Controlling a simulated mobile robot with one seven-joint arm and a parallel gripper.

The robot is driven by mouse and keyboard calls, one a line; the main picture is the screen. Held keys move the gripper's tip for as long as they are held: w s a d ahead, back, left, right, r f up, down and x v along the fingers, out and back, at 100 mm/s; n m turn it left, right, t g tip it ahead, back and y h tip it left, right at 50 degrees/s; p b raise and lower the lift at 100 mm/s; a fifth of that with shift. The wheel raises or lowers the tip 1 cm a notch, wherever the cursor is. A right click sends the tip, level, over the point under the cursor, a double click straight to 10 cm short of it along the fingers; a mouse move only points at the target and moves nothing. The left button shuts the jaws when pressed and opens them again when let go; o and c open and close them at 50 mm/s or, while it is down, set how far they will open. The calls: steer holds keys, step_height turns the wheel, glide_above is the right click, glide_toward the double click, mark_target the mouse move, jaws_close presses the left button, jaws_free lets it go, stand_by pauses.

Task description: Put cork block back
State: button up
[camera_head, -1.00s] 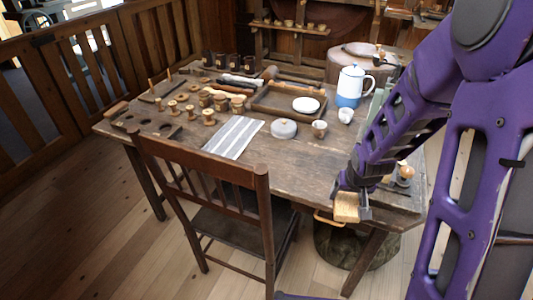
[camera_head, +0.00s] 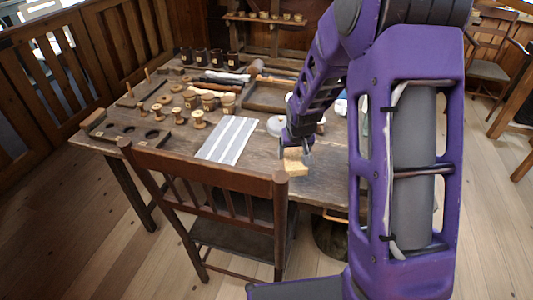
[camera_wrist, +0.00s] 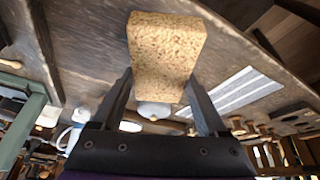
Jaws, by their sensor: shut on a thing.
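The cork block (camera_wrist: 163,52) is tan and speckled, and fills the upper middle of the wrist view between the two dark fingers. My gripper (camera_head: 297,152) is shut on it. In the head view the cork block (camera_head: 295,164) hangs below my gripper, in front of the table's near edge or just over it; I cannot tell its exact height. The wooden table (camera_head: 185,148) lies behind and to the left of the gripper.
A striped grey-white cloth (camera_head: 227,139) lies left of my gripper. A dark chair (camera_head: 205,176) stands at the table's near side. Turned spools (camera_head: 198,118), dark cups (camera_head: 217,58) and a tray (camera_head: 268,97) take up the table's left and back. A holed board (camera_head: 130,136) lies at the left end.

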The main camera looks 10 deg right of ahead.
steer(key=w+r+b, duration=0.1)
steer(key=w+b, duration=0.1)
steer(key=w, duration=1.1)
steer(key=f, duration=0.3)
steer(key=f+b, duration=0.1)
steer(key=f, duration=0.2)
steer(key=a+f, duration=0.1)
steer(key=f, duration=0.2)
steer(key=shift+w+f+b, duration=0.1)
steer(key=shift+f+b, duration=0.1)
steer(key=shift+b, duration=0.1)
steer(key=shift+f, duration=0.2)
steer(key=o, duration=1.2)
steer(key=shift+r, duration=0.1)
